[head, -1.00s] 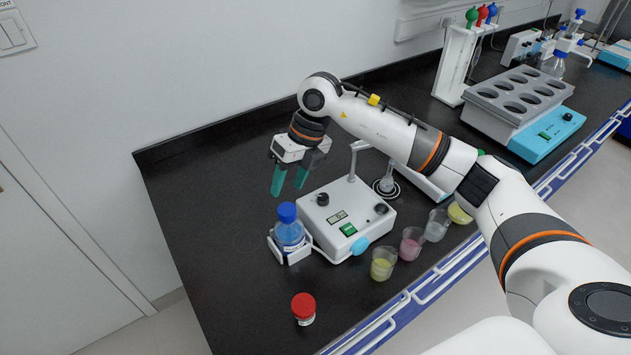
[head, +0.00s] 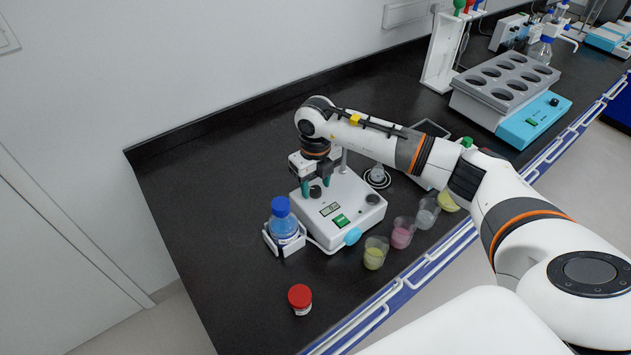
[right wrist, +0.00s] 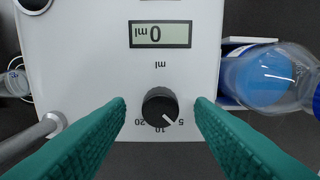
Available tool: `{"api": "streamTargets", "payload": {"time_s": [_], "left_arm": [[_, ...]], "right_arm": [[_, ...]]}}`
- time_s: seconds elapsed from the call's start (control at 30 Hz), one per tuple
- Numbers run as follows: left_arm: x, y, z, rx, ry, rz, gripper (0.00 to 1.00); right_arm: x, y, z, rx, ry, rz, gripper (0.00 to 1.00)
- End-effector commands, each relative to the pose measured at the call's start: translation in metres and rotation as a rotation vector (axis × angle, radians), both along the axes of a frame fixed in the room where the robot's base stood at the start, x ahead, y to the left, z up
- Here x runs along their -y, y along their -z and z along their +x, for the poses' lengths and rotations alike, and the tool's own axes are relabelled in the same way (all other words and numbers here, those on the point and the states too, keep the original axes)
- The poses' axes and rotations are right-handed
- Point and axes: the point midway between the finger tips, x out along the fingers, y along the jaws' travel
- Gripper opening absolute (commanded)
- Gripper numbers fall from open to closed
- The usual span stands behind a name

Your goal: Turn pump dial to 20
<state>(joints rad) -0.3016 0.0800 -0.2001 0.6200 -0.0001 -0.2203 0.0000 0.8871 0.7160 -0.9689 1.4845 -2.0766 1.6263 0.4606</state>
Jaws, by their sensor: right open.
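The white pump box (head: 350,222) stands on the black bench, with a display (head: 329,209) and a green switch (head: 340,221) on top. Its black dial (head: 315,192) is at the back left of the top. In the right wrist view the dial (right wrist: 160,107) appears upside down, with marks 5, 10 and 20; its white pointer line is directed between 5 and 10. The display (right wrist: 160,34) reads 0 ml. My right gripper (head: 316,186) is open and points down over the dial. Its teal fingers lie on either side of the dial, with a gap at each side.
A blue-capped bottle (head: 281,222) in a white holder stands just left of the pump. Several small beakers (head: 374,255) stand at its right front. A red-capped jar (head: 300,298) is at the front. The bench (head: 215,200) left of the bottle is clear.

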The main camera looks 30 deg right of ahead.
Motion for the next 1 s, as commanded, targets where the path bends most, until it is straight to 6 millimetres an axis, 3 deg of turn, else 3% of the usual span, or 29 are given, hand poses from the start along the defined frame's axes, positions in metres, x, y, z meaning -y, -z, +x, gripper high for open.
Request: {"api": "streamTargets", "payload": {"time_s": [0.37, 0.67, 1.0], "left_arm": [[0.0001, -0.0012, 0.0004, 0.0, 0.0, 0.0, 0.36], [0.0001, -0.0013, 0.001, 0.001, 0.0, 0.0, 0.36], [0.0002, 0.0009, 0.0015, 0.002, 0.0, 0.0, 0.36]], "right_arm": [[-0.0004, 0.0077, -0.0002, 0.0, -0.001, 0.001, 0.49], [-0.0003, 0.0073, -0.0001, 0.0, 0.0, 0.001, 0.04], [-0.0001, 0.0075, 0.0, 0.0, 0.054, 0.0, 0.04]]}}
